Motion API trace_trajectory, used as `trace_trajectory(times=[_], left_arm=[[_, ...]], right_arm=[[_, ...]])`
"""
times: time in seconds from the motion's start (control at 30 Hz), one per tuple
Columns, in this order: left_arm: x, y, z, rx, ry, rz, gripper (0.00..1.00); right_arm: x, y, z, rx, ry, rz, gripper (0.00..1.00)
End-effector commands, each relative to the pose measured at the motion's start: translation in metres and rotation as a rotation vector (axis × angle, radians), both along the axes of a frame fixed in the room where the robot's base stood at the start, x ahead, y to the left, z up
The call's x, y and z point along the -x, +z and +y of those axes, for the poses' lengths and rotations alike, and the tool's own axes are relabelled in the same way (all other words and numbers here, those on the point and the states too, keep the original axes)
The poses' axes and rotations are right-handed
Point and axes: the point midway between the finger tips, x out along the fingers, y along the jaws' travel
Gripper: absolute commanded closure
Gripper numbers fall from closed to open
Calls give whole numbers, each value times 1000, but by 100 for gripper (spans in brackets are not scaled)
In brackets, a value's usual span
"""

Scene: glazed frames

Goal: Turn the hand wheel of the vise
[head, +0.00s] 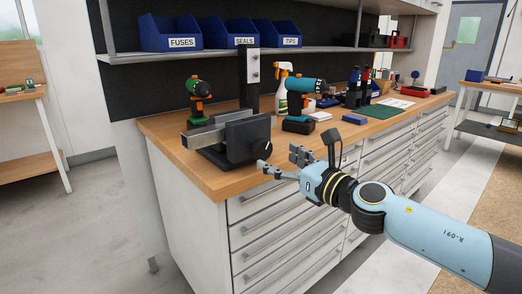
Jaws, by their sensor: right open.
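The vise (205,137), a grey bar and dark body, sits at the near front corner of the wooden workbench. My right gripper (279,159) is open and empty, just right of and in front of the wheel, by the bench's front edge. Its fingers point left toward the wheel and appear apart from it. My left gripper is out of view.
Two drills (198,100) (301,108) and a spray bottle (281,90) stand behind the vise. A dark upright post (249,82) rises near the wheel. A shelf (225,53) with blue bins (169,33) hangs above. Drawers (290,222) lie below the benchtop.

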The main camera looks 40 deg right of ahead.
Motion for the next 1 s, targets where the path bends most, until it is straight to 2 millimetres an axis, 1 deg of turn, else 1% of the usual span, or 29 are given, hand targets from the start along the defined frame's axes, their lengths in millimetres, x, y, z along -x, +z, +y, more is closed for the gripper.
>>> trace_trajectory(times=[0.03,0.1,0.2,0.3,0.4,0.5,0.73,1.0], left_arm=[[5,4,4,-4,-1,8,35],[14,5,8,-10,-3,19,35],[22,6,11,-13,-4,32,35],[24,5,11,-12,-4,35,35],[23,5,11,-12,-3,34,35],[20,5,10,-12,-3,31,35],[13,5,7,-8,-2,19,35],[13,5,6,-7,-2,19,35]], right_arm=[[-12,4,1,-3,-1,-3,24],[-26,2,2,-4,-1,-3,24],[-43,2,4,-4,0,-2,24],[-56,0,4,-4,-1,-1,24],[-64,0,5,-2,0,0,24],[-67,-1,6,-1,1,2,24],[-67,-1,6,-2,1,1,24],[-67,-1,6,-2,1,1,60]])
